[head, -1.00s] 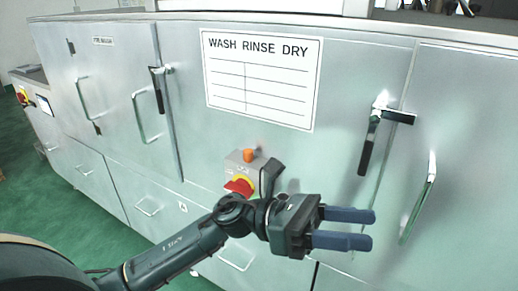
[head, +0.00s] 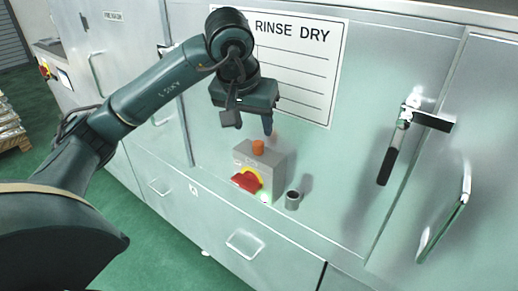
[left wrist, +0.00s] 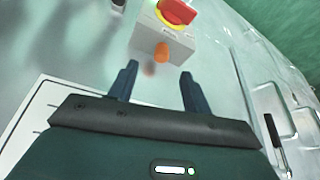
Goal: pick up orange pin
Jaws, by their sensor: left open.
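The orange pin (head: 258,147) stands on top of a small grey switch box (head: 272,166) that projects from the cabinet front. My left gripper (head: 254,128) is just above the pin, pointing down, open and empty. In the left wrist view the pin (left wrist: 161,53) shows beyond the two open fingertips (left wrist: 158,72), roughly centred between them and apart from both. In the head view one finger is dark blue and the other is largely hidden by the hand. My right gripper is in neither view.
A red and yellow rotary switch (head: 246,180) is on the box's front. A short grey cylindrical holder (head: 292,199) is right of the box. A sign (head: 300,75) is behind the gripper. Black-handled latch (head: 395,150) and bar handle (head: 445,225) project at right.

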